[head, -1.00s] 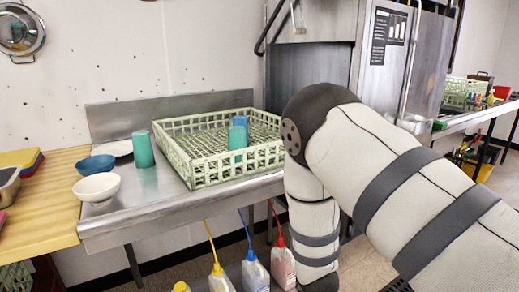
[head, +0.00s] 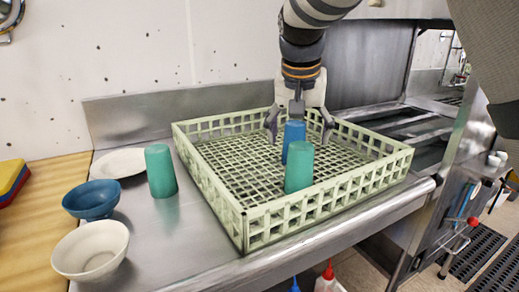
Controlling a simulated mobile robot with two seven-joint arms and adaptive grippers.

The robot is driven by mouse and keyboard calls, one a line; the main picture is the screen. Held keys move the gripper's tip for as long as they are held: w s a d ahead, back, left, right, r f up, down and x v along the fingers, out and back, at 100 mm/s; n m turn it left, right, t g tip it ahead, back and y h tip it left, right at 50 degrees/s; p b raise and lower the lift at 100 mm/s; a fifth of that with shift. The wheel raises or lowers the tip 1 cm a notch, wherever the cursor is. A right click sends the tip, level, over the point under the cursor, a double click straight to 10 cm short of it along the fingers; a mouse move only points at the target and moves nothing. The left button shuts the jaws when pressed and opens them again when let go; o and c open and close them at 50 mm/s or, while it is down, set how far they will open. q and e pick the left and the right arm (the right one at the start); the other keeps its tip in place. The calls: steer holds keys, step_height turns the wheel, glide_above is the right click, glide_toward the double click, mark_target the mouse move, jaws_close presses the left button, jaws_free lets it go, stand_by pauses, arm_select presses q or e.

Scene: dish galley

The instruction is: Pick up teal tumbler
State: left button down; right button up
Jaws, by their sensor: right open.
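One teal tumbler (head: 299,168) stands upside down or upright, I cannot tell which, in the pale green dish rack (head: 243,221), near its front side. A second teal tumbler (head: 161,171) stands on the steel counter left of the rack. A blue tumbler (head: 293,136) stands in the rack just behind the first teal one and partly hidden by it. My right gripper (head: 299,138) points down over the rack, open, with its fingers on either side of the blue tumbler, behind the teal one. Whether it touches the blue tumbler is unclear. My left gripper is not in view.
A white plate (head: 119,164), a blue bowl (head: 91,199) and a white bowl (head: 92,250) sit on the counter's left. A steel backsplash (head: 140,115) rises behind. Coloured boards (head: 12,178) lie on the wooden top. The rack's left half is empty.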

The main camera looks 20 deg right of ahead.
mark_target(302, 151)
steer(key=f, duration=0.2)
steer(key=d+f, duration=0.1)
steer(key=f, duration=0.2)
steer(key=shift+w+d, duration=0.1)
steer(key=shift+d, duration=0.1)
steer(key=x, duration=0.6)
steer(key=shift+w+a+f+b, duration=0.1)
steer(key=shift+b, duration=0.25)
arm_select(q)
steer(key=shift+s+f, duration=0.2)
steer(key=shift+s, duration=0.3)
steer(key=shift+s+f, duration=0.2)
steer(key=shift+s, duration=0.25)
arm_select(e)
steer(key=c, duration=1.3)
